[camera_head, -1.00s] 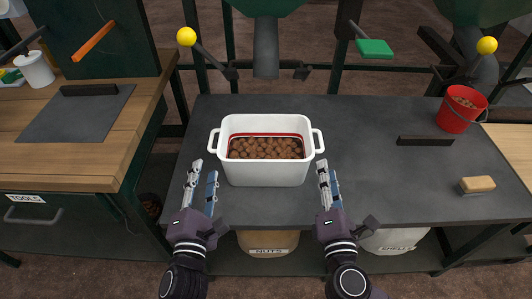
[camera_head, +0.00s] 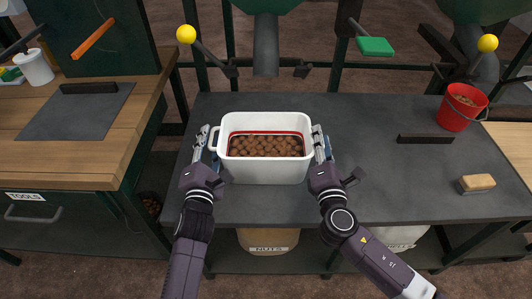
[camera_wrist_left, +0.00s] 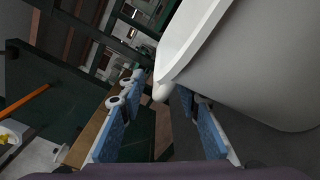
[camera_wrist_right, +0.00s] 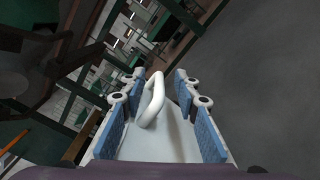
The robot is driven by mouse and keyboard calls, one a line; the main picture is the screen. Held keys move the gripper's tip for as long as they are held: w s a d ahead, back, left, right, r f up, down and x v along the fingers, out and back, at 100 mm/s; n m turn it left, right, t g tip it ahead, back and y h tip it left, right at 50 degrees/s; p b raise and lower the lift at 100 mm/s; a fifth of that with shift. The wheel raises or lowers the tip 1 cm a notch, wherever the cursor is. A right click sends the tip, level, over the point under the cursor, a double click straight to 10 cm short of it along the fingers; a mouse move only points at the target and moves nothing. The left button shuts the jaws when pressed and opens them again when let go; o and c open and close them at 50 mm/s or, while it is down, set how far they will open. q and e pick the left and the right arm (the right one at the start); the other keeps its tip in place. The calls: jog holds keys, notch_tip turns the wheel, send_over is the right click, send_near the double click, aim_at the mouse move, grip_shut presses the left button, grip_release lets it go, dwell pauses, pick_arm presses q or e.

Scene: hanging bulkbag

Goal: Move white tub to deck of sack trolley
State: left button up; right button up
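The white tub (camera_head: 264,171) stands upright on the dark bench, filled with brown nuts, with a loop handle on each short side. My left gripper (camera_head: 207,142) is at its left handle. In the left wrist view the left gripper (camera_wrist_left: 155,105) is open, with the handle's tip between the far ends of its fingers. My right gripper (camera_head: 321,144) is at the right handle. In the right wrist view the right gripper (camera_wrist_right: 155,100) is open, with the white handle loop (camera_wrist_right: 152,99) between its fingers. I cannot make out a sack trolley in any view.
A red bucket (camera_head: 460,108), a dark bar (camera_head: 425,140) and a brush (camera_head: 477,184) are on the bench's right part. A wooden bench (camera_head: 75,150) stands at the left. A sack marked NUTS (camera_head: 268,240) sits underneath.

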pick_arm(q)
jog(key=shift+w, duration=0.2)
pick_arm(e)
jog(key=shift+w, duration=0.2)
pick_arm(q)
jog(key=shift+r, duration=0.1)
grip_shut()
pick_arm(e)
grip_shut()
jog(key=shift+f, duration=0.1)
jog(key=shift+s+d+f, duration=0.1)
jog(key=shift+f, duration=0.05)
pick_arm(q)
jog(key=shift+r, duration=0.3)
pick_arm(e)
jog(key=shift+r, duration=0.25)
